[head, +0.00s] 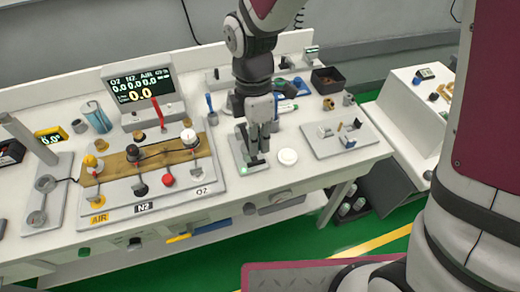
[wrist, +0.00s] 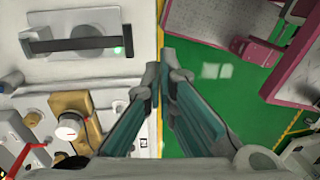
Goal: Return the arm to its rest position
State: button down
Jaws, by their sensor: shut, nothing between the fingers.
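My arm reaches from the top of the head view down over the cart top. My gripper (head: 262,148) points down, close above a grey plate (head: 240,152) with a dark lever and a lit green spot. Whether it touches the plate is unclear in the head view. In the wrist view the two fingers of my gripper (wrist: 162,78) come together at the tips with nothing between them. There the plate's black bar (wrist: 75,44) and green light lie at upper left, apart from the fingertips.
A gas panel (head: 150,175) with knobs and a display (head: 140,90) stands left of my gripper. A white round disc (head: 288,157) and a grey tray (head: 335,140) with small parts lie to the right. Green floor (wrist: 215,100) is open beyond the cart edge.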

notch_tip(320, 180, up, 6)
jog(key=s, duration=0.1)
jog(key=shift+d, duration=0.25)
jog(key=s+d+r+m+t, duration=0.3)
jog(key=s+d+r+m, duration=0.2)
jog(key=m, duration=0.5)
jog(key=s+d+r+m+t, duration=0.4)
jog(key=s+d+r+m, duration=0.1)
jog(key=d+r+m, duration=0.4)
jog(key=d+m, duration=0.2)
jog(key=d, duration=0.1)
jog(key=shift+s+d, duration=0.15)
jog(key=shift+d, duration=0.15)
